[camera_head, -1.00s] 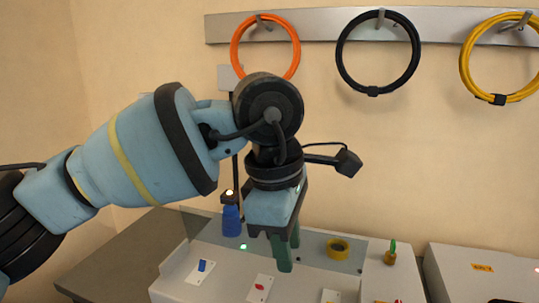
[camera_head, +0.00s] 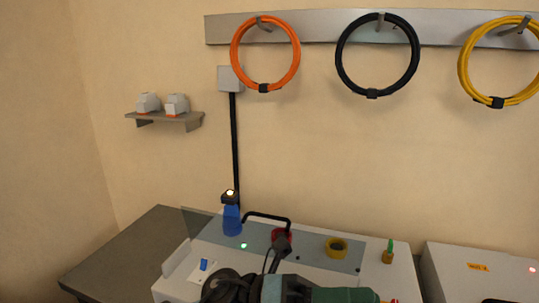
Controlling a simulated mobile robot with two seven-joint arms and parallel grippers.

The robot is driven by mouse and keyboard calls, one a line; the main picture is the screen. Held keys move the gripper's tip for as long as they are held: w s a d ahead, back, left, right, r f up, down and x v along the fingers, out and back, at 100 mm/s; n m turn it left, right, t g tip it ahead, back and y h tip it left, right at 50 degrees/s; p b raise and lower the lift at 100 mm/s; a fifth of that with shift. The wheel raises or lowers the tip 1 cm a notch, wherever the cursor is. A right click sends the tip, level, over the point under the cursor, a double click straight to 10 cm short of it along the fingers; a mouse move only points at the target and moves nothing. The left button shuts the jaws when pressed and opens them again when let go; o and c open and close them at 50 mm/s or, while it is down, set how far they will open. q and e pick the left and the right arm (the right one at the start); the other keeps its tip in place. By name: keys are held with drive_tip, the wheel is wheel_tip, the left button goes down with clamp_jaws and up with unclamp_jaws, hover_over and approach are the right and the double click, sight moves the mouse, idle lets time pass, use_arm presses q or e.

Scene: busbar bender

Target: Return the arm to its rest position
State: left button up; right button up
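The frame's lower edge cuts off part of the wrist and fingers, so the finger gap does not show. I see nothing held in the visible part. Most of my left arm is out of view. My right gripper is not in view.
A black handle (camera_head: 266,215) stands near a red part. Orange (camera_head: 235,57), black (camera_head: 341,58) and yellow (camera_head: 464,62) coils hang above. A shelf (camera_head: 190,121) is at left.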

use_arm(q)
drive_tip(key=w+a+f+n+t+y+p, duration=0.15)
drive_tip(key=a+f+n+t+y, duration=0.45)
drive_tip(key=a+f+n+t, duration=0.85)
drive_tip(key=w+a+f+n+t+y, duration=0.3)
drive_tip(key=f+n+t+y, duration=0.5)
drive_tip(key=n, duration=1.3)
drive_tip(key=s+a+f+n+g+y, duration=0.2)
drive_tip(key=s+a+f, duration=0.4)
drive_tip(key=s+f, duration=0.5)
drive_tip(key=s+a+f+n+g+y, duration=0.3)
drive_tip(key=s+a+f+n, duration=0.4)
drive_tip(key=s+f, duration=0.4)
drive_tip(key=shift+s+a+f+g+p, duration=0.2)
drive_tip(key=shift+s+g+p, duration=0.2)
drive_tip(key=shift+s+g, duration=0.45)
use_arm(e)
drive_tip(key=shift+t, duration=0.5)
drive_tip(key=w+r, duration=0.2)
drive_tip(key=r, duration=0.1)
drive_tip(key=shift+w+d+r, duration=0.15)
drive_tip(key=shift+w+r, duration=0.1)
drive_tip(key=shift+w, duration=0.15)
use_arm(q)
drive_tip(key=shift+s, duration=0.1)
